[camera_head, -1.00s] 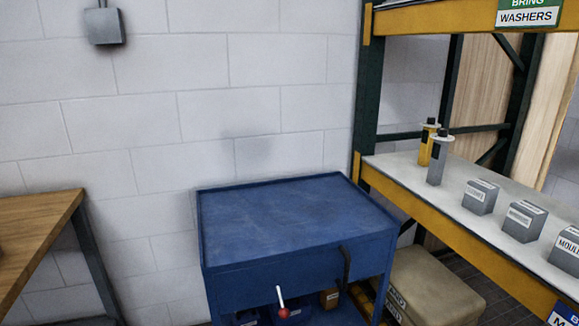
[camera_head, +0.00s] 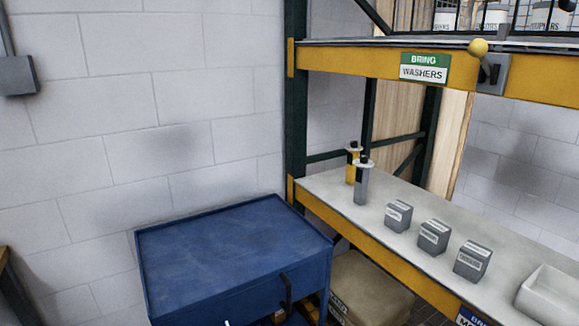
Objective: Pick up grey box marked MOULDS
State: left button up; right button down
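Three small grey boxes with white labels stand in a row on the pale middle shelf (camera_head: 330,187) at the right. The third and nearest grey box (camera_head: 472,262) is the one whose label began "MOUL" in the earlier view; its lettering is too small to read surely now. The other two are a middle grey box (camera_head: 433,238) and a farther grey box (camera_head: 398,217). They stand upright and apart. Neither of my grippers shows.
A grey post (camera_head: 361,186) and a yellow post (camera_head: 352,164) stand at the shelf's far end. A white tray (camera_head: 552,295) stands right of the boxes. A blue cabinet (camera_head: 230,250) stands left of the rack. The upper shelf's yellow beam (camera_head: 350,60) carries a "BRING WASHERS" sign (camera_head: 425,67).

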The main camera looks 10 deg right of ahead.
aim_at(473, 258)
jog(key=z, duration=1.7)
